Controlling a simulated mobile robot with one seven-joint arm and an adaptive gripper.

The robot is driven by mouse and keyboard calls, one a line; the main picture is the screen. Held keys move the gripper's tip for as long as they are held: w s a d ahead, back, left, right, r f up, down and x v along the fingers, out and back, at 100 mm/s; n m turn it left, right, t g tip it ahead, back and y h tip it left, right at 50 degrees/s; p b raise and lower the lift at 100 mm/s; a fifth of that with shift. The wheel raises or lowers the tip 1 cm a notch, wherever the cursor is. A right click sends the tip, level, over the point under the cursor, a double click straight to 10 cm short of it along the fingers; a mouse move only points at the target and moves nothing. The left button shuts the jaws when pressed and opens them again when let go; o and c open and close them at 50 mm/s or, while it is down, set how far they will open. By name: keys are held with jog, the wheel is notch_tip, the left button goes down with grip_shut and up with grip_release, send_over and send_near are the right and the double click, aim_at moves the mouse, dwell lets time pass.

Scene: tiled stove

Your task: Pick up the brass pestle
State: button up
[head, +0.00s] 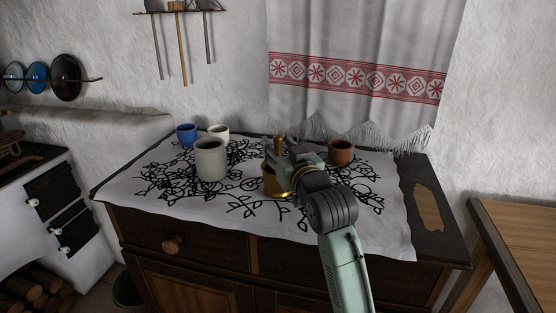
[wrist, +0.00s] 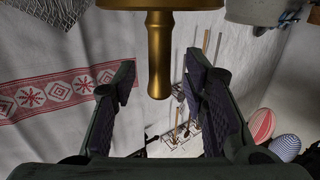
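The brass pestle (head: 279,146) stands upright in the brass mortar (head: 276,186) on the embroidered cloth, near the middle of the cabinet top. In the wrist view the pestle's handle (wrist: 159,62) reaches down from the top edge, with part of the mortar (wrist: 150,3) above it. My gripper (head: 283,157) is at the mortar and hides its right side. In the wrist view my gripper (wrist: 162,78) is open, with one dark-padded finger on each side of the handle. Gaps show on both sides of the handle, so neither finger appears to touch it.
A large grey-white cup (head: 210,160) stands left of the mortar, with a blue cup (head: 187,135) and a white cup (head: 219,131) behind it. A brown cup (head: 341,152) stands to the right, close to my arm. The cloth's front (head: 245,217) is clear.

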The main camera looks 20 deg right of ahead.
jog(key=shift+w, duration=0.7)
jog(key=shift+c, duration=0.4)
grip_shut()
